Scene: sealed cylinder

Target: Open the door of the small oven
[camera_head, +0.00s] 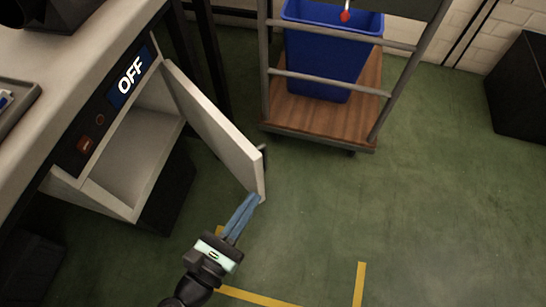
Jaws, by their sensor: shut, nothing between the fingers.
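The small oven (74,187) is the pale box under the counter on the left, with a dark panel that reads OFF. Its door (215,128) stands swung well open to the right, and the empty inside (130,150) shows. A dark handle (263,158) is on the door's outer face near its free edge. My gripper (252,200) is shut and empty, its blue fingertips at the lower corner of the door's free edge. I cannot tell whether they touch the door.
A cart (325,118) with a wooden deck and grey rails stands behind the door, with a blue bin (325,60) on it. A black box (522,90) is at the far right. The green floor on the right is clear, with yellow tape lines (360,285).

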